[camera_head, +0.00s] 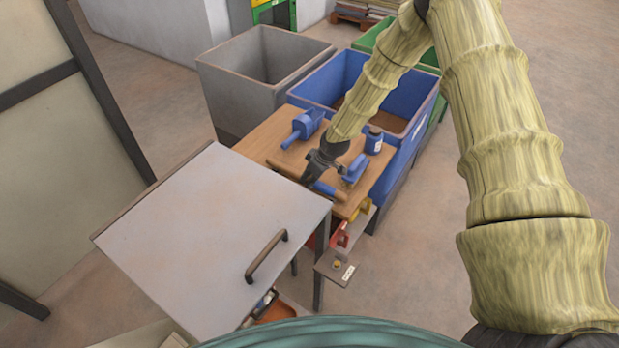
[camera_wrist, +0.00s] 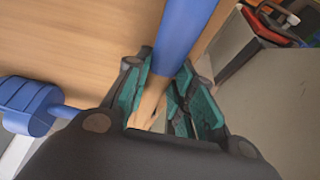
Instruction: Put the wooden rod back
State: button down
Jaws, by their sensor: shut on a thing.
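The wooden rod (camera_wrist: 149,103) shows in the wrist view as a pale wooden length between my fingers, with a blue cylindrical part (camera_wrist: 184,40) running on from it towards the top. My gripper (camera_wrist: 158,100) is shut on the wooden length. In the head view my gripper (camera_head: 316,172) is low over the near edge of the wooden table (camera_head: 262,143). The blue part (camera_head: 330,191) shows just right of the fingers, along that edge. The fingers hide much of the wooden length. I cannot tell whether the rod touches the tabletop.
A blue scoop (camera_head: 304,127), a blue brush (camera_head: 355,171) and a dark bottle (camera_head: 374,140) stand close by on the table. A grey panel with a handle (camera_head: 210,230) is in front. A blue bin (camera_head: 320,86) and a grey bin (camera_head: 222,85) are behind. Red and yellow items hang at the right edge.

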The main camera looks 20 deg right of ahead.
jog(key=shift+f, duration=0.1)
jog(key=c, duration=1.2)
grip_release()
jog(key=shift+r+p, duration=0.75)
jog(key=shift+r, duration=0.15)
jog(key=shift+d+b, duration=0.15)
jog(key=shift+b, duration=0.4)
jog(key=b+v, duration=0.4)
jog(key=v, duration=0.7)
jog(key=shift+s+r, duration=0.2)
jog(key=shift+s, duration=0.05)
